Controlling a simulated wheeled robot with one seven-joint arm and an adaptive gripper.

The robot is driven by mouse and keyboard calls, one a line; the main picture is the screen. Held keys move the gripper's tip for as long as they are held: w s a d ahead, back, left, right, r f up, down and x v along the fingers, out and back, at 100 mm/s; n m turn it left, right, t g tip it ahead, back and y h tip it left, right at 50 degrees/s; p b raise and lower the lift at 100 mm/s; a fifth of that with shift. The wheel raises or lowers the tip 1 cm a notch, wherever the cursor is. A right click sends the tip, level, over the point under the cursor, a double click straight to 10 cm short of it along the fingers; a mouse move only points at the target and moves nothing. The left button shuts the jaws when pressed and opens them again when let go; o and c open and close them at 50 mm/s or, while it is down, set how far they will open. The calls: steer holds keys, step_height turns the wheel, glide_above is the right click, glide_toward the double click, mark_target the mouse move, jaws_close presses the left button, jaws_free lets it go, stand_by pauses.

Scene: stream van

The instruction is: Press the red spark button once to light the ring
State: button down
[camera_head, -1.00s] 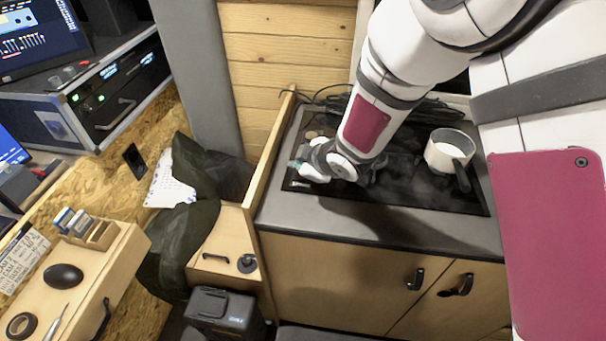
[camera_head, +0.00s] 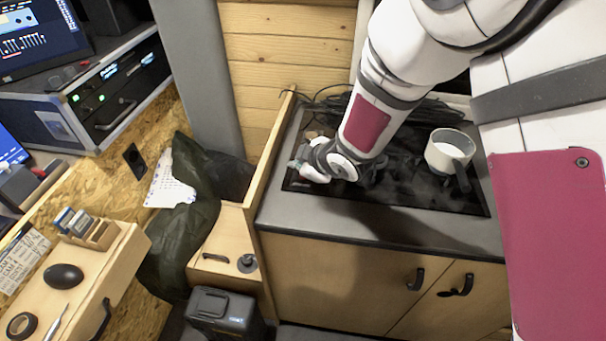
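My gripper (camera_head: 303,170) is at the left end of the black hob (camera_head: 425,194), low over its surface. My wrist and forearm come down from the upper right. The fingers are small and partly hidden by the wrist, so I cannot tell whether they are open or shut. I cannot make out the red spark button; it may be hidden under or behind my gripper. No flame shows on the visible part of the hob. I cannot tell whether the gripper touches the hob.
A white mug or pot (camera_head: 447,149) with a dark handle stands on the hob's right side. Dark cables (camera_head: 345,101) lie along the back. A wooden side panel (camera_head: 268,148) rises left of the counter (camera_head: 350,217). A dark bag (camera_head: 182,235) is further left.

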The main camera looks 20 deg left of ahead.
steer(key=shift+f, duration=0.15)
steer(key=shift+f, duration=0.3)
steer(key=shift+f+b, duration=0.35)
steer(key=shift+f, duration=0.1)
stand_by(0.7)
steer(key=shift+r, duration=0.9)
step_height(320, 180, up, 5)
steer(key=shift+p, duration=0.9)
stand_by(0.4)
